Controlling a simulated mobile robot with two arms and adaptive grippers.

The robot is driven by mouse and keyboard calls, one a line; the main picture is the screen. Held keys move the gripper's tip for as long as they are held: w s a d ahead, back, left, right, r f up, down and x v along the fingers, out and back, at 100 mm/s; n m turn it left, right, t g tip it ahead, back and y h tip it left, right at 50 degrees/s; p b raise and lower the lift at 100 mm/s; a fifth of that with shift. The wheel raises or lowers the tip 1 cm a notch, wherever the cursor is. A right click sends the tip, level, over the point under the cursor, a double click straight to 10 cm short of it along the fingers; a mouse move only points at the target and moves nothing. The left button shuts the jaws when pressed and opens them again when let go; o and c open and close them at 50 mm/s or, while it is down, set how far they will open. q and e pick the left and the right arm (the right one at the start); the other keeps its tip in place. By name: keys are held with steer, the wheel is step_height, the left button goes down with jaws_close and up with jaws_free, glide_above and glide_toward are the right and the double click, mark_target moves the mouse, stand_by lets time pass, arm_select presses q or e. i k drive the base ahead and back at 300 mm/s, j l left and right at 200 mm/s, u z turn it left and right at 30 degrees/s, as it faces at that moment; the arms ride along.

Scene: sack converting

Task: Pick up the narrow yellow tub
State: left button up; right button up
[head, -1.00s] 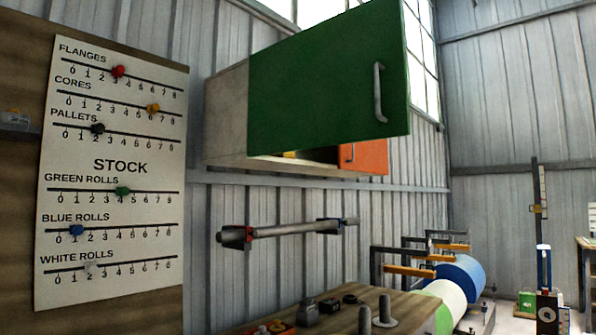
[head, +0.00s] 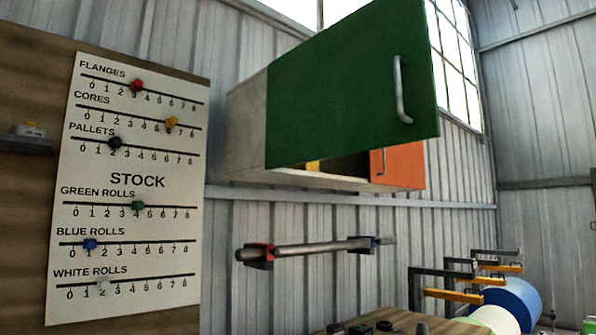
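A small yellow patch (head: 313,166) shows inside the wall cabinet (head: 247,115), just below the lower edge of its green door (head: 350,90). It may be a yellow tub, but the door hides most of it and I cannot tell its shape or width. No other yellow tub shows. Neither of my grippers is in view.
The green door stands out from the cabinet, with an orange door (head: 405,165) to its right. A bar on brackets (head: 315,247) is fixed below. A stock board (head: 130,190) hangs at left. A worktop (head: 400,318) and rolls (head: 515,300) are at lower right.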

mark_target(312, 166)
steer(key=i+l+u, duration=0.1)
steer(key=i+l, duration=0.15)
steer(key=i+l+u, duration=0.15)
steer(key=l, duration=0.35)
steer(key=i+l+u, duration=0.1)
steer(key=i+l, duration=0.2)
steer(key=l, duration=0.1)
